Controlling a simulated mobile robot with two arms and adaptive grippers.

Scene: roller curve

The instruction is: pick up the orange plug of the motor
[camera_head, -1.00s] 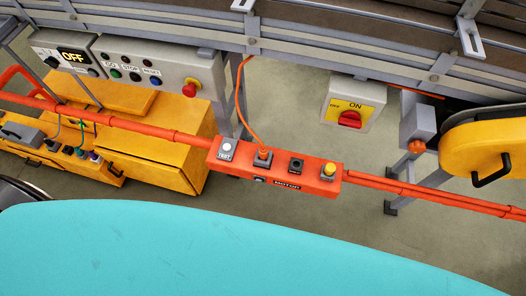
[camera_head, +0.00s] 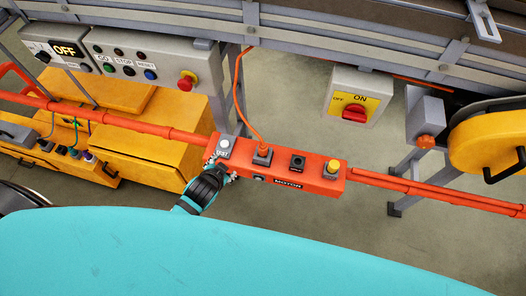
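The orange plug (camera_head: 262,151) stands in a grey socket on the red control box (camera_head: 322,183) labelled MOTOR, with its orange cable (camera_head: 241,95) running up toward the conveyor. My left gripper (camera_head: 226,163) is at the left end of this box, near the white TEST button (camera_head: 225,146). Its fingers look spread and empty, to the left of the plug and apart from it. The rest of its arm is hidden behind my teal body. My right gripper is not in view.
On the box, a dark socket (camera_head: 297,162) and a yellow button (camera_head: 333,166) sit right of the plug. A red rail (camera_head: 430,191) runs across at box height.

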